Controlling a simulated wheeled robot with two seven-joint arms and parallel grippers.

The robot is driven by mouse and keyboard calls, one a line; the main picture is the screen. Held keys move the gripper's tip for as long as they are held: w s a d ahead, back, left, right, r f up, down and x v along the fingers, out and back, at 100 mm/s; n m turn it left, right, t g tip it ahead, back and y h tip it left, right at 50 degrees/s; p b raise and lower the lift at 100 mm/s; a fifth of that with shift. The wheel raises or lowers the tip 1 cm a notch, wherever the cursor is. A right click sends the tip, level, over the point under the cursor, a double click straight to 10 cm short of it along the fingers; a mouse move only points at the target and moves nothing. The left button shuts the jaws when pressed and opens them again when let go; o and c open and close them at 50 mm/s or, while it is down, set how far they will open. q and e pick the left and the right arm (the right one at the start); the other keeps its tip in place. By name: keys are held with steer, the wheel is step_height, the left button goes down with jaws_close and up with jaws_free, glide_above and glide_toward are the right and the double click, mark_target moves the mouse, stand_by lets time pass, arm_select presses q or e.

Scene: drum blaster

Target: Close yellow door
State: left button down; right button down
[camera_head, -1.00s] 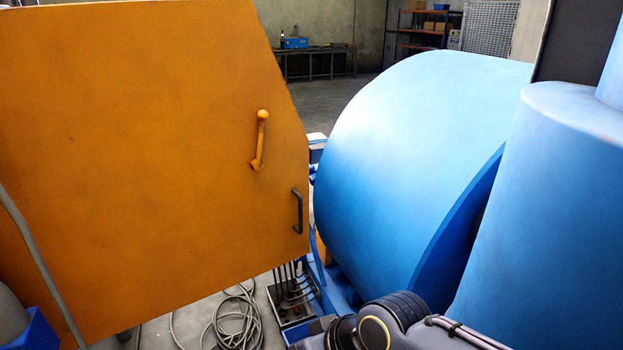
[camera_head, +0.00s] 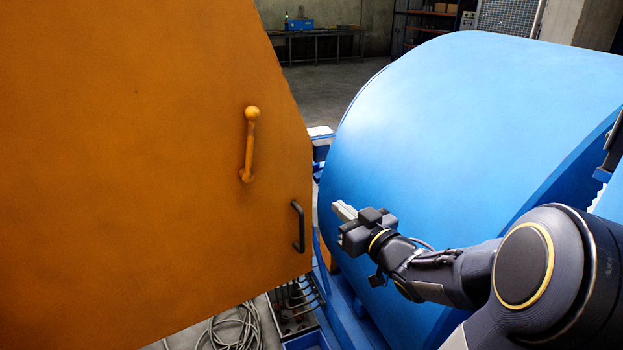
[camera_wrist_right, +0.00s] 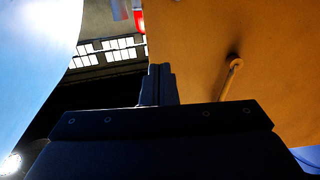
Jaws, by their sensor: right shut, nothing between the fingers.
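The yellow door (camera_head: 130,180) is a large orange-yellow panel that fills the left half of the head view. It carries a yellow lever handle (camera_head: 249,145) and, lower and to the right, a black pull handle (camera_head: 298,226). My right gripper (camera_head: 337,207) is shut and empty, in front of the blue drum and right of the black handle, apart from it in the picture. In the right wrist view the shut fingers (camera_wrist_right: 159,82) show against the door's edge, with the door (camera_wrist_right: 190,50) to the right and a handle (camera_wrist_right: 232,72) on it. My left gripper is out of view.
The big blue drum (camera_head: 450,130) stands right of the door, behind my right arm. Coiled cables (camera_head: 235,330) and a box with several leads (camera_head: 295,300) lie on the floor below the door. A workbench (camera_head: 325,45) and shelves stand far behind.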

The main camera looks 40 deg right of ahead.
mark_target(304, 177)
steer(key=w, duration=0.4)
steer(key=w+d+p, duration=0.1)
steer(key=w, duration=0.3)
steer(key=w+p, duration=0.1)
steer(key=w, duration=0.3)
steer(key=shift+w+d, duration=0.2)
steer(key=shift+w, duration=0.2)
steer(key=shift+d+r, duration=0.1)
steer(key=shift+d, duration=0.05)
